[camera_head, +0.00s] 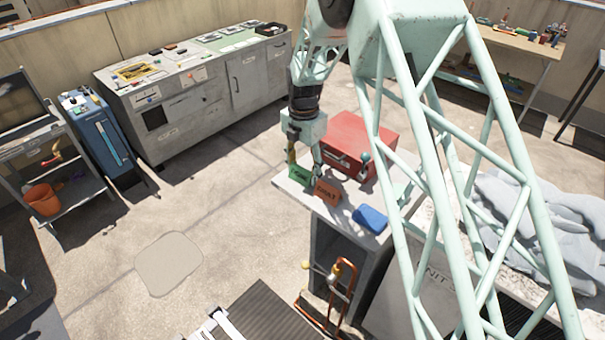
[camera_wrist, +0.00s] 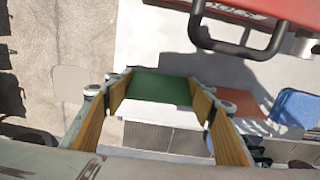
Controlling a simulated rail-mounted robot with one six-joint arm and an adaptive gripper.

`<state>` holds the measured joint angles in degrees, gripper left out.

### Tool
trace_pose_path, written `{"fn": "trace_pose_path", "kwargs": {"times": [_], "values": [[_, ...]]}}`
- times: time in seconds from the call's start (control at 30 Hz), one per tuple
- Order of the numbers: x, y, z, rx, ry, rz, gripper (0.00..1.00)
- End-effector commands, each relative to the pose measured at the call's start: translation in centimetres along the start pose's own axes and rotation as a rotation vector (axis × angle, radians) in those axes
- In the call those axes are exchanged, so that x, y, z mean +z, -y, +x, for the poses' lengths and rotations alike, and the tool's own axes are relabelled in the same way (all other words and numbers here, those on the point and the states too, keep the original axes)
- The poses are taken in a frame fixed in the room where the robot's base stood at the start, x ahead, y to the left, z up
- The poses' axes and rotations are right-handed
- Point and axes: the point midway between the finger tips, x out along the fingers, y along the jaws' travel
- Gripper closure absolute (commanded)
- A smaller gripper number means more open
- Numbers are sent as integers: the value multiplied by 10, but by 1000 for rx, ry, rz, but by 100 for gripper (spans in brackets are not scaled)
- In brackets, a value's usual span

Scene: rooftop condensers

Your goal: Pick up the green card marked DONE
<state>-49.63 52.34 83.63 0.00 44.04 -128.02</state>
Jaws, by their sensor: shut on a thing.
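The green card (camera_head: 299,176) is at the left end of a small white-topped stand, beside an orange card (camera_head: 327,191) with dark lettering. My gripper (camera_head: 304,168) points down over the stand. In the wrist view, the green card (camera_wrist: 158,87) lies between the two wooden-faced fingers of my gripper (camera_wrist: 160,100), which are shut on its sides. Its lettering cannot be read there. Whether the card is clear of the stand top cannot be told. The orange card shows just right of the right finger (camera_wrist: 246,101).
A red toolbox (camera_head: 358,142) with a dark handle stands behind the cards. A blue object (camera_head: 370,218) lies to the right on the white stand top (camera_head: 335,213). An orange-framed item (camera_head: 335,290) stands below the front edge. The floor to the left is open.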

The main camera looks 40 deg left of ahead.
Motion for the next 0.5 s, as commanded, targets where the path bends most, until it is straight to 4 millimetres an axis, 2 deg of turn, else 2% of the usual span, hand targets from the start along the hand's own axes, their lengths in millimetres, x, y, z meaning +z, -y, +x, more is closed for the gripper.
{"fn": "trace_pose_path", "kwargs": {"times": [0.27,0.5], "values": [[0,-1,-12,2,1,0,58],[1,-1,-40,2,2,0,58]]}}
